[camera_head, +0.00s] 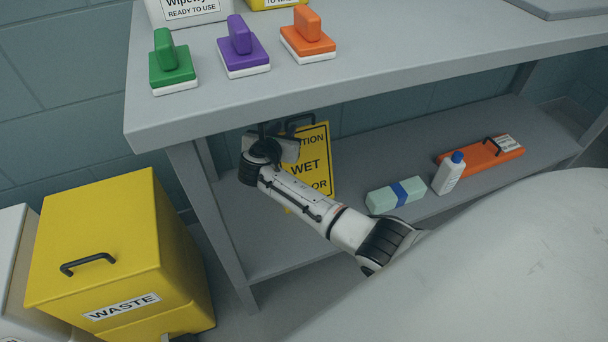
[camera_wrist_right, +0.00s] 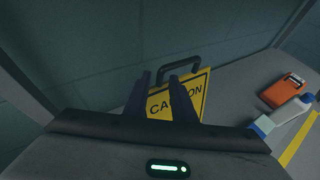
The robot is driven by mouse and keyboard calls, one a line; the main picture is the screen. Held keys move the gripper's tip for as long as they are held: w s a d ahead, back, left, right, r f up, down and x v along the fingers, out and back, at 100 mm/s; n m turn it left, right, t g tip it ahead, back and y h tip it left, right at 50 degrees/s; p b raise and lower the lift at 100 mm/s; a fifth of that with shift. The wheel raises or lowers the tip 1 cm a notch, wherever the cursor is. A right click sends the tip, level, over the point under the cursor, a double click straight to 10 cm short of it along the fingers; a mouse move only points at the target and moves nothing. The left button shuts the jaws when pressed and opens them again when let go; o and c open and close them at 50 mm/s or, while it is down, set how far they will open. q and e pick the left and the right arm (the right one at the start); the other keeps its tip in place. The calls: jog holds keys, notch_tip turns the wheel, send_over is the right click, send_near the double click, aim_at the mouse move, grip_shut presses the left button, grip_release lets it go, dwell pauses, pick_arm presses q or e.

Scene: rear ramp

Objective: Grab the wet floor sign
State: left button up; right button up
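The yellow wet floor sign (camera_head: 314,168) stands on the lower shelf under the bench, partly hidden by my right arm in the head view. In the right wrist view, the sign (camera_wrist_right: 187,98) shows "CAUTION" and a dark handle (camera_wrist_right: 193,65) on top. My right gripper (camera_head: 272,130) is at the sign's upper left in the head view. In the right wrist view the two fingers of the right gripper (camera_wrist_right: 164,90) are apart, with the sign's face and handle beyond them. I see nothing held between them. My left gripper is not in view.
The bench top (camera_head: 400,50) overhangs my right gripper closely. The lower shelf (camera_head: 350,205) holds a green box with a blue band (camera_head: 395,196), a white bottle (camera_head: 449,174) and an orange case (camera_head: 480,158). A yellow waste bin (camera_head: 110,240) stands left of the bench.

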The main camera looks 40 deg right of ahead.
grip_shut()
dwell(1.2)
